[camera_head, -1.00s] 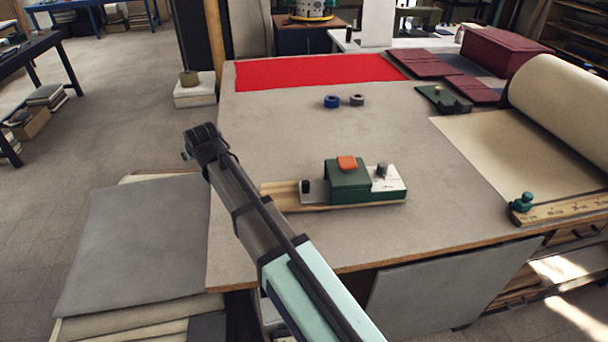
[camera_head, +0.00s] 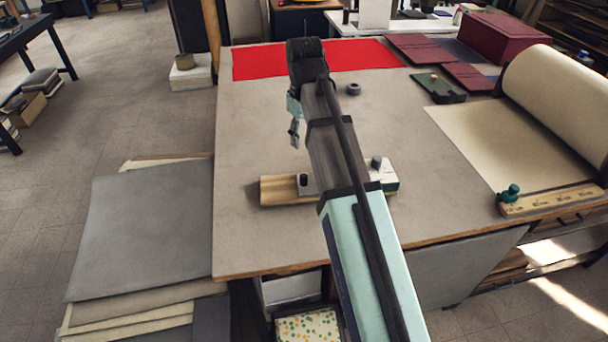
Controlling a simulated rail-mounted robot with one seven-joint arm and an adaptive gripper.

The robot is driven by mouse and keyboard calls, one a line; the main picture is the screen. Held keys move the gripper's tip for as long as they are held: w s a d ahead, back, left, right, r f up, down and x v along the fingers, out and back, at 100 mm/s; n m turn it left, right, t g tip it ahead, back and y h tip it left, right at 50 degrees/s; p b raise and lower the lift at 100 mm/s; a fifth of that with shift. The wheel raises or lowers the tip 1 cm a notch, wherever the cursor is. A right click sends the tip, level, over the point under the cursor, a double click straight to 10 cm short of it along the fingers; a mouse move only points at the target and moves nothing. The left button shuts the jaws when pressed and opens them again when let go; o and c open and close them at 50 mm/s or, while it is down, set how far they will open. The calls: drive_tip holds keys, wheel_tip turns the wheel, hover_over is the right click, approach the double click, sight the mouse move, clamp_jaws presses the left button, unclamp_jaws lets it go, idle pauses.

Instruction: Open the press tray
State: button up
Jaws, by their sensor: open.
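A small press on a wooden base (camera_head: 275,191) stands near the front of the worktable. Its grey tray part with a dark knob (camera_head: 303,184) shows left of my arm, and its white end with a grey knob (camera_head: 381,173) shows right of it. My arm hides the green middle block and its orange top. My gripper (camera_head: 295,132) hangs from the arm's end above the table, behind and above the press in the picture. It is open, holds nothing that I can see, and is apart from the press. Its fingers are small and partly hidden.
A red cloth (camera_head: 255,61) lies at the table's back, with a dark ring (camera_head: 354,89) before it. A green tool (camera_head: 437,90), dark red covers (camera_head: 420,48) and a paper roll (camera_head: 560,95) occupy the right. The table's left side (camera_head: 245,135) is clear.

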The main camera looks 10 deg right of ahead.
sight(304, 175)
wheel_tip(304, 175, down, 15)
drive_tip(key=p, duration=0.3)
drive_tip(key=shift+f, duration=0.15)
idle(0.3)
clamp_jaws()
